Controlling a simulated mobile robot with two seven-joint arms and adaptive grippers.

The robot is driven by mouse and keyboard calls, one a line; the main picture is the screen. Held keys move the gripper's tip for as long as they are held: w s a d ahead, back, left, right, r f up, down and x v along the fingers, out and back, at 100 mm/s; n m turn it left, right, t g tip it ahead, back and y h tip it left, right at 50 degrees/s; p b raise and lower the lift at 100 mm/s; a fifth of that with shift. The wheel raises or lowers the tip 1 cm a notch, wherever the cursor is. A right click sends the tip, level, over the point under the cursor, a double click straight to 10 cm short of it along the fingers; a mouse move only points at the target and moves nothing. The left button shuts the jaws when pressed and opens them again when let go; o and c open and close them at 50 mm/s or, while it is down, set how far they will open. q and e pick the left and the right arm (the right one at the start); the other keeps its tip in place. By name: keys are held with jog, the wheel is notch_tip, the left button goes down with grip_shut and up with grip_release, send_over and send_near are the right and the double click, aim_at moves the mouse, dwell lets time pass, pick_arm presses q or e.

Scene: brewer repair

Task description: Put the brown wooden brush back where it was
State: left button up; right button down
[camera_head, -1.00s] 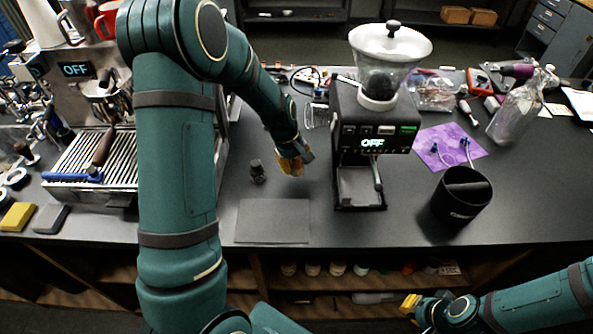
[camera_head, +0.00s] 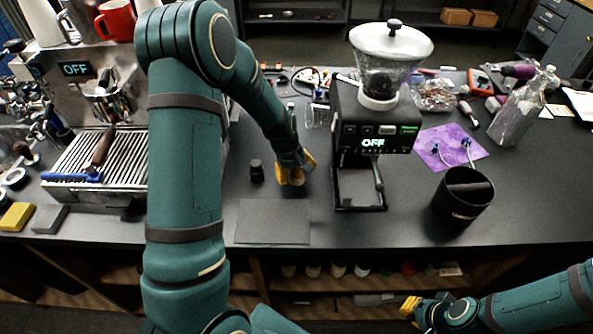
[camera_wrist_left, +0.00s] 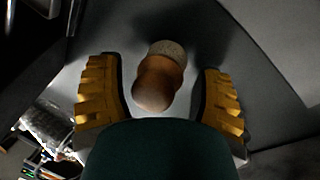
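The brown wooden brush (camera_wrist_left: 158,80) shows in the left wrist view, with a rounded brown handle and a pale, speckled end. It lies between the two yellow fingers of my left gripper (camera_wrist_left: 160,98), with a visible gap on each side. The gripper is open around it. In the head view my left gripper (camera_head: 295,172) is low over the counter, left of the grinder, and the brush is mostly hidden by the fingers. My right gripper (camera_head: 410,305) is at the lower right, away from the counter things; its finger opening is unclear.
The grinder (camera_head: 372,130) stands close right of my left gripper. A small dark object (camera_head: 257,171) stands just left of it, and a grey mat (camera_head: 273,222) lies in front. The espresso machine (camera_head: 75,115) is at left. A black bin (camera_head: 463,200) stands at right.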

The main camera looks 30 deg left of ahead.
pick_arm(q)
jog(key=shift+r, duration=0.25)
jog(key=p+v, duration=0.1)
jog(key=v, duration=1.1)
jog(key=shift+f, duration=0.1)
